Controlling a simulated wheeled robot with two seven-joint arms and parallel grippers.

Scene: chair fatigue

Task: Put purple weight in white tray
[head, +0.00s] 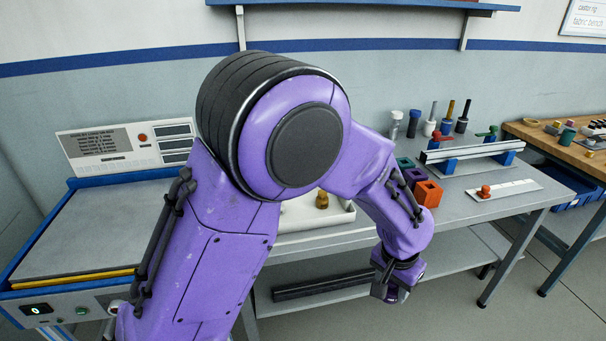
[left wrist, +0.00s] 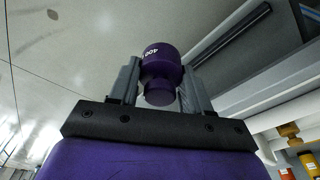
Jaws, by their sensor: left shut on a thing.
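My left arm crosses the head view, and its gripper (head: 390,290) hangs low in front of the bench edge, to the right of the white tray. In the left wrist view this gripper (left wrist: 163,85) is shut on the purple weight (left wrist: 162,60), a dark purple knobbed cylinder marked 400, held between both fingers. The weight is hard to make out in the head view. The white tray (head: 340,219) lies on the bench, its left part hidden behind my arm. A brass weight (head: 322,200) stands in it. My right gripper is not in view.
Green, purple and orange blocks (head: 428,193) stand right of the tray. A rail fixture (head: 470,150) and a flat plate with a red knob (head: 503,190) lie farther right. A blue-edged test machine (head: 90,225) stands left. A dark bar (head: 325,285) lies on the lower shelf.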

